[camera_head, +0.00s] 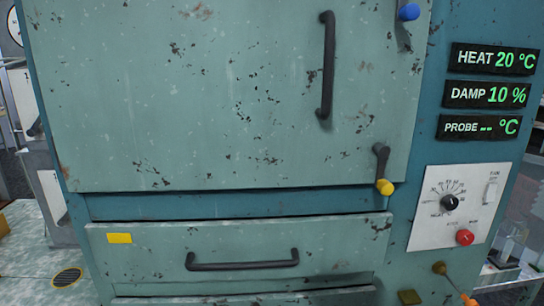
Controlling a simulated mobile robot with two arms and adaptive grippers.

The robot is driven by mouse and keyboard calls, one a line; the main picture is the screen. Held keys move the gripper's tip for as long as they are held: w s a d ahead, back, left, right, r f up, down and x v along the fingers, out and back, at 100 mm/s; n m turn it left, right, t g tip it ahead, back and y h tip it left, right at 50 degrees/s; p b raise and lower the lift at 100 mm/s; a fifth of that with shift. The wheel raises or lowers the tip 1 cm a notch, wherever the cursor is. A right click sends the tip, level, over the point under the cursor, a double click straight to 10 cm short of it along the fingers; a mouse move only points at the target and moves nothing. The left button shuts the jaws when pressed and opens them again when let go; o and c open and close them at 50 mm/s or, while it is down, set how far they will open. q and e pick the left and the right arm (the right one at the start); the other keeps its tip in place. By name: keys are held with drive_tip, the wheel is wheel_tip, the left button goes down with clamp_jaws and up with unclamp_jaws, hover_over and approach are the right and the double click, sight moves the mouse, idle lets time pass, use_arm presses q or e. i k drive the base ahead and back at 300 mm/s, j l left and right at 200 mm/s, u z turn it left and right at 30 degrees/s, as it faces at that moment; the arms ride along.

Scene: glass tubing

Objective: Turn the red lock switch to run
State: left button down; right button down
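The red lock switch (465,237) is a round red knob low on the white control panel (425,226), at the right of the cabinet front. Small labels sit just above it, too small to read surely. A small pale mark shows on the knob, but I cannot tell which label it points to. Neither of my grippers is in view, and nothing touches the switch.
Above the switch are a black dial (449,202) and a white rocker switch (491,192). A door handle (327,65), a yellow-tipped latch (384,186) and a drawer handle (242,262) stick out leftward. An orange-ended lever (467,299) is below.

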sight(465, 237)
drive_tip(key=z, duration=1.35)
